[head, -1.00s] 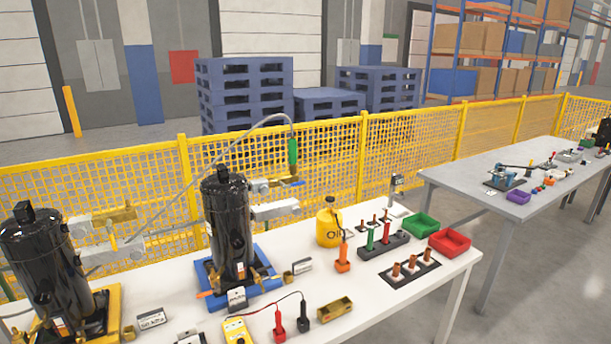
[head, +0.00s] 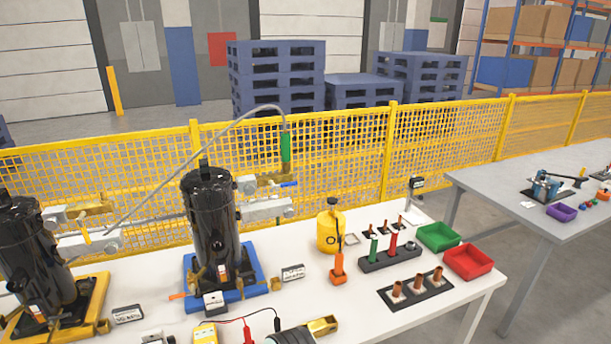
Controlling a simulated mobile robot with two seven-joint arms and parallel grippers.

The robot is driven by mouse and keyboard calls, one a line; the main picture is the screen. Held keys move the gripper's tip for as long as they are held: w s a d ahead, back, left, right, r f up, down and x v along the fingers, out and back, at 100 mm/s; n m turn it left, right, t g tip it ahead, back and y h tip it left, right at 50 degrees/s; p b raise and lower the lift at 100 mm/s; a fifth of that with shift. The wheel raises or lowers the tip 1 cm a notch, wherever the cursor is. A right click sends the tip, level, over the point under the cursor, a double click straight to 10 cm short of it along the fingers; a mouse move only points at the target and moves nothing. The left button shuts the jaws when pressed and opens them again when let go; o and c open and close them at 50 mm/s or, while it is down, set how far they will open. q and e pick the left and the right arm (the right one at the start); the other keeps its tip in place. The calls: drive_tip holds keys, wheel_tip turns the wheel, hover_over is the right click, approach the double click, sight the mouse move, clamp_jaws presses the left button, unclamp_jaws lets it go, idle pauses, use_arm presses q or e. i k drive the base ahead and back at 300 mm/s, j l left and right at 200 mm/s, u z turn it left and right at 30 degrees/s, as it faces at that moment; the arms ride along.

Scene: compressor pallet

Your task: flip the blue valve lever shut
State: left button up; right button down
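The blue valve lever (head: 289,184) sticks out to the right from a brass valve (head: 267,182) behind the right black compressor (head: 212,225). It looks roughly level. A green-gripped hose end (head: 285,148) stands upright above the valve, with a grey hose arching left from it. Grey manifold fittings (head: 264,210) sit below the valve. Neither of my grippers can be made out.
The right compressor stands on a blue pallet (head: 258,292); another black compressor (head: 35,255) stands on a yellow one at left. A yellow bottle (head: 330,230), green bin (head: 438,237) and red bin (head: 468,261) are on the white table. A yellow mesh fence (head: 345,165) runs behind.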

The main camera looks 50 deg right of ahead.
sight(271, 182)
drive_tip(key=k+l, duration=0.1)
drive_tip(key=l, duration=0.7)
drive_tip(key=k+l, duration=0.15)
drive_tip(key=l, duration=0.2)
drive_tip(key=k+l, duration=0.1)
drive_tip(key=l, duration=0.3)
